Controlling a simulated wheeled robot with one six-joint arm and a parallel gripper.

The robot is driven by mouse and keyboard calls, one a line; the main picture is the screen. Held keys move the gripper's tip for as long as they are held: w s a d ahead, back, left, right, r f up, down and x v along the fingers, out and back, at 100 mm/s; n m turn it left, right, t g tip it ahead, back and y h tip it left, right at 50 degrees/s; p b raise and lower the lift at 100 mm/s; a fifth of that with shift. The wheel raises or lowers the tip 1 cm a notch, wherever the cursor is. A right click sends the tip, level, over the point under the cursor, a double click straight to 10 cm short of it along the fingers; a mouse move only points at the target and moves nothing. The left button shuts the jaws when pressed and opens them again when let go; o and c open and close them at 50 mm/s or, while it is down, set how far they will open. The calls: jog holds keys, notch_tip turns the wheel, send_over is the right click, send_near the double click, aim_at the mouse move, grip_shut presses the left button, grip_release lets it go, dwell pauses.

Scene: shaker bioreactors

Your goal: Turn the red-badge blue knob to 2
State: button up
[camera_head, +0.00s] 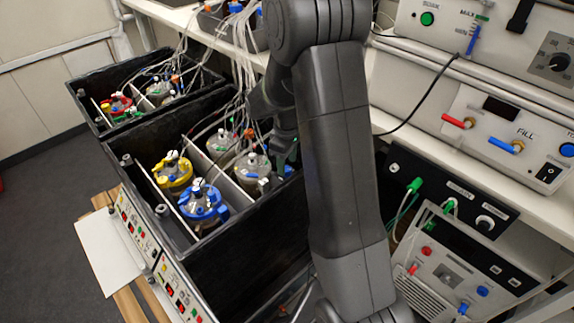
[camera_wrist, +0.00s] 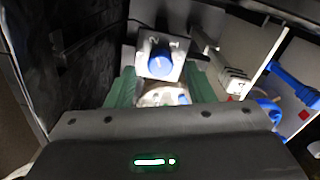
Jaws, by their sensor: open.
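A blue knob (camera_wrist: 161,64) sits on a small pale plate with dark markings in the wrist view. The markings are too small to read surely, and I cannot tell the knob's setting. No red badge shows clearly on its plate. My gripper (camera_wrist: 160,84) is open, with one green finger on each side below the plate. The knob shows beyond and between the fingertips, and no contact is visible. In the head view my gripper (camera_head: 288,152) is partly hidden beside my arm, over the right side of the near black box. I cannot pick out this knob there.
The near black box (camera_head: 240,225) holds several vessels, including a yellow-topped one (camera_head: 174,172) and a blue-topped one (camera_head: 203,201). Tubes hang close to my gripper. White instruments line the right side.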

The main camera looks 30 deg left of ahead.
aim_at(287, 169)
notch_tip(287, 169, up, 12)
jog(key=shift+f+p, duration=0.2)
jog(key=shift+p, duration=0.1)
notch_tip(287, 169, down, 14)
jog(key=shift+b, duration=0.4)
dwell(0.3)
jog(key=shift+r, duration=0.1)
